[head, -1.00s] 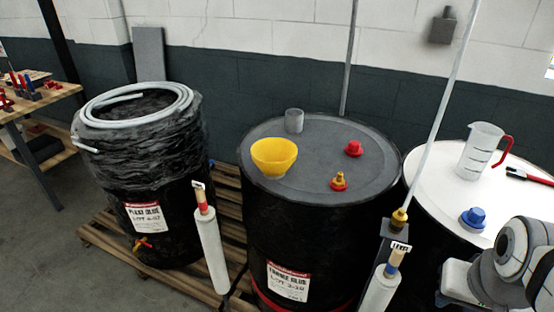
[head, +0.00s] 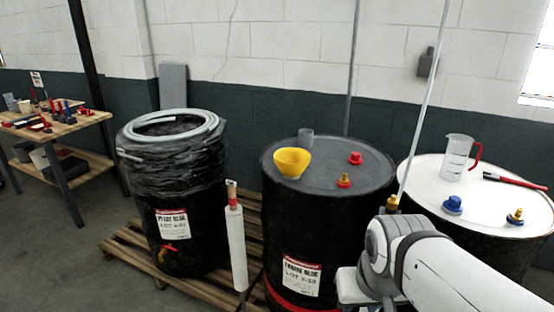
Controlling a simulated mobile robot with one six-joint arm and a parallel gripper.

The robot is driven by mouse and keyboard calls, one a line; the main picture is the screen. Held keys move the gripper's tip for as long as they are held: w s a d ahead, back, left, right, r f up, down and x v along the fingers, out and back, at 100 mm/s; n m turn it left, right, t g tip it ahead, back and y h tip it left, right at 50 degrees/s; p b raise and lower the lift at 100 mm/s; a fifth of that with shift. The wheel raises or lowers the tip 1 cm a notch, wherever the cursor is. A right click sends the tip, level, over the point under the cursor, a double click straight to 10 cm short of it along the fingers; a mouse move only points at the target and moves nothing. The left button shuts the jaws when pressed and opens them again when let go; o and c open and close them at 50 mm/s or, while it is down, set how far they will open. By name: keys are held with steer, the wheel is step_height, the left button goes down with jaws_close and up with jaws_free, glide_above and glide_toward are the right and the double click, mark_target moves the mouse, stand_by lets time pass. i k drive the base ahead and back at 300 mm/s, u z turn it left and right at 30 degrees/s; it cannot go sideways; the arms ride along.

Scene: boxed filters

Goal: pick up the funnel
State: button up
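The yellow funnel (head: 292,163) sits wide end up on the dark lid of the middle black drum (head: 330,187), near the lid's left front edge. A grey cup-like piece (head: 305,138) stands just behind it. My white and grey arm reaches in from the lower right, in front of the middle and right drums. My gripper itself does not show clearly; only arm links are in view, to the right of and below the funnel. Nothing of mine touches the funnel.
The white-topped drum at right holds a jug (head: 457,157), a blue cap (head: 452,205) and a brush (head: 515,181). A hose-topped drum (head: 172,190) stands left. A thin upright pole (head: 428,110) rises between drums.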

mark_target(292, 169)
steer(key=u, duration=0.3)
steer(key=i, duration=1.05)
steer(key=z, duration=1.05)
steer(key=k, duration=1.1)
steer(key=u, duration=0.45)
steer(key=i, duration=1)
steer(key=u, duration=0.05)
